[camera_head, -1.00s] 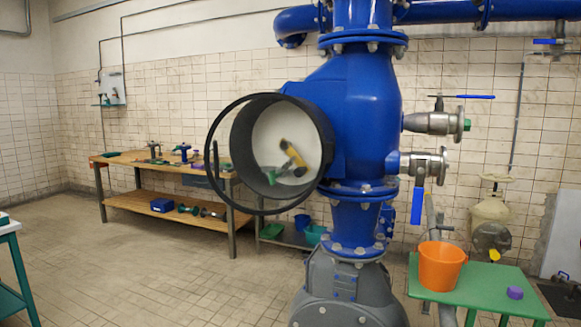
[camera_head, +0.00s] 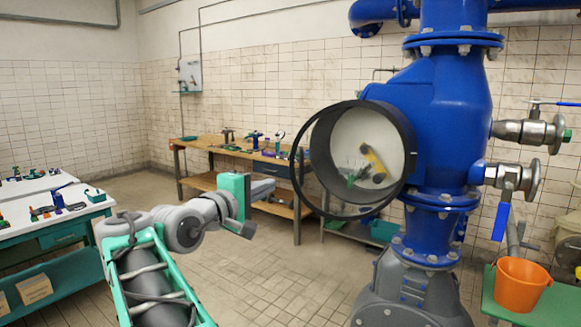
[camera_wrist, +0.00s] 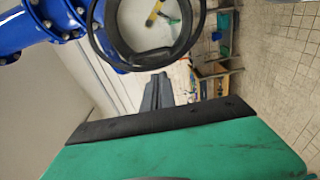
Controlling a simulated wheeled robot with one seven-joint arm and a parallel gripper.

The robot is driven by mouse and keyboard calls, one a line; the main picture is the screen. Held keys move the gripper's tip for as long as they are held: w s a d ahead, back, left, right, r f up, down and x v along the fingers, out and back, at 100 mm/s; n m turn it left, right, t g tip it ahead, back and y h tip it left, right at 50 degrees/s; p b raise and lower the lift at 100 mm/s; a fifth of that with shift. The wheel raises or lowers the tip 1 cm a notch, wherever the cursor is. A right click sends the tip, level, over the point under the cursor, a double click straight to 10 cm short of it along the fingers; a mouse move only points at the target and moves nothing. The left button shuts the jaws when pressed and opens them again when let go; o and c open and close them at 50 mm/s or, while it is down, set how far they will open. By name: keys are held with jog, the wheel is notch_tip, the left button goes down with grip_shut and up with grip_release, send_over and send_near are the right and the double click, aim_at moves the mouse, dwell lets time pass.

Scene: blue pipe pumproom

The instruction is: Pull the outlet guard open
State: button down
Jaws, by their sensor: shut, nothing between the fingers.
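The outlet guard appears as a thin black ring (camera_head: 295,166) in front of a short black drum (camera_head: 408,150) on the blue pipe body. The ring is offset to the left of the drum rim; where it joins the drum is unclear. Yellow and green parts (camera_head: 373,166) show inside the pale drum. My gripper (camera_head: 270,187) is left of the ring, apart from it, with its fingers shut and empty. In the wrist view the shut fingers (camera_wrist: 157,90) point at the ring (camera_wrist: 99,50), which lies beyond them near the top.
A wooden bench (camera_head: 205,147) with tools stands behind. A white-topped table (camera_head: 40,219) stands at the left. At the right are grey valves (camera_head: 524,132) with blue levers and an orange bucket (camera_head: 519,284) on a green table. The tiled floor between is clear.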

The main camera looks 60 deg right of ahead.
jog(key=s+d+p, duration=0.1)
jog(key=d+p, duration=0.1)
jog(key=d, duration=0.8)
jog(key=shift+s+r+g, duration=0.25)
jog(key=shift+r+g, duration=0.05)
jog(key=shift+r, duration=0.05)
jog(key=shift+s+a, duration=0.1)
jog(key=shift+s, duration=0.05)
